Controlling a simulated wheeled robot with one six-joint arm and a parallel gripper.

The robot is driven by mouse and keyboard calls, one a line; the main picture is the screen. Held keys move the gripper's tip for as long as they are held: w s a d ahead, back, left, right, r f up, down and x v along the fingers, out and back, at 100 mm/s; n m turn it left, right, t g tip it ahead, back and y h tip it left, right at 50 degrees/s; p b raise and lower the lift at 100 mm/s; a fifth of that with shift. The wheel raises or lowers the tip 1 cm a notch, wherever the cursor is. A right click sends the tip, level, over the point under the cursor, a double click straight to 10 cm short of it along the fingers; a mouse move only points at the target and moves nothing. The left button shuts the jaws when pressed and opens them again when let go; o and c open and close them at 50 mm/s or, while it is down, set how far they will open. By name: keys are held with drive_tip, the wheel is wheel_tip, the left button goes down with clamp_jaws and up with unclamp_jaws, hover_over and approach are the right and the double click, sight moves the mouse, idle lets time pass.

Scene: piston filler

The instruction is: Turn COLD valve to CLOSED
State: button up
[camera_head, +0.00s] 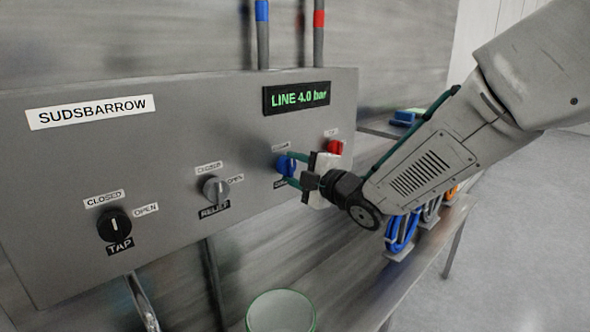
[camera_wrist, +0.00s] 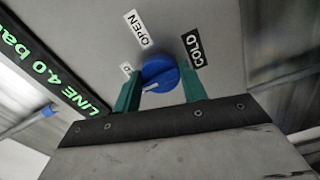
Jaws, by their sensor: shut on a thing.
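The blue COLD valve knob (camera_head: 284,165) is on the grey panel at right of centre. My gripper (camera_head: 292,169) reaches it from the right, its green fingers on either side of the knob. In the wrist view the same knob (camera_wrist: 159,73) sits between the two fingers, which are shut on it. A white mark shows on its face, near the left finger. The COLD label (camera_wrist: 194,48) and the OPEN label (camera_wrist: 138,29) are readable there. A third label (camera_wrist: 125,69) is mostly hidden by the left finger, with only its last letter showing.
A red knob (camera_head: 335,147) is close by, just beyond my gripper. The grey RELIEF knob (camera_head: 216,189) and black TAP knob (camera_head: 114,225) are farther left. The LINE 4.0 bar display (camera_head: 297,98) is above. A green-rimmed round container (camera_head: 281,311) stands below the panel.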

drive_tip(key=o, duration=1)
drive_tip(key=v, duration=0.8)
drive_tip(key=w+d+f+m+g+h, duration=0.1)
drive_tip(key=d+f+m+g+h, duration=0.1)
drive_tip(key=d+f+m+h, duration=0.4)
drive_tip(key=s+d+f+m+g+h, duration=0.3)
drive_tip(key=s+d+f+m+h, duration=0.25)
drive_tip(key=d+m, duration=0.2)
drive_tip(key=s+d+r+m+g, duration=0.1)
drive_tip(key=s+r+m+g, duration=0.1)
drive_tip(key=s, duration=0.6)
drive_tip(key=s+d+r+m+g, duration=0.2)
drive_tip(key=s+m+g, duration=0.1)
drive_tip(key=s, duration=0.6)
drive_tip(key=s+d+r+m+g, duration=0.1)
drive_tip(key=s+m, duration=0.3)
drive_tip(key=s, duration=0.5)
drive_tip(key=shift+d+r+m+g, duration=0.2)
drive_tip(key=shift+r+m+g, duration=0.15)
drive_tip(key=shift+r+g, duration=0.45)
